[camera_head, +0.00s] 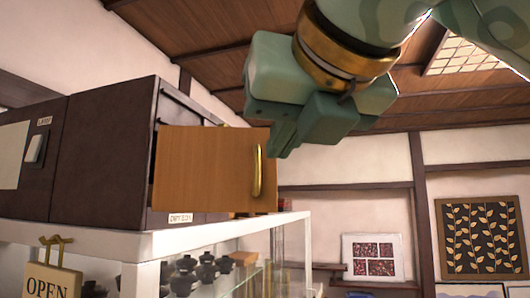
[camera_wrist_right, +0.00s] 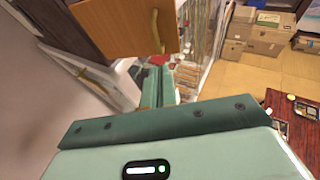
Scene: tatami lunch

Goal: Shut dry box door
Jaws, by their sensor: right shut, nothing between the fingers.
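The dry box (camera_head: 152,217) is a dark brown cabinet with a small label at its lower front edge. Its door (camera_head: 205,165) is orange wood with a brass handle (camera_head: 258,170) and stands open, swung out from the dark front. The door (camera_wrist_right: 115,28) also shows at the top of the right wrist view, with its handle (camera_wrist_right: 155,28) near the fingers. My right gripper (camera_head: 284,142) is shut and empty, beside the door's upper handle-side edge. I cannot tell whether it touches the door. Its fingers also show in the wrist view (camera_wrist_right: 160,85). My left gripper is out of view.
The box stands on a white-framed glass display case (camera_head: 215,232) holding dark bowls (camera_head: 205,268). An OPEN sign (camera_head: 50,283) hangs at the lower left. Cardboard boxes (camera_wrist_right: 252,35) and a dark red table (camera_wrist_right: 295,125) show in the wrist view, with floor between.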

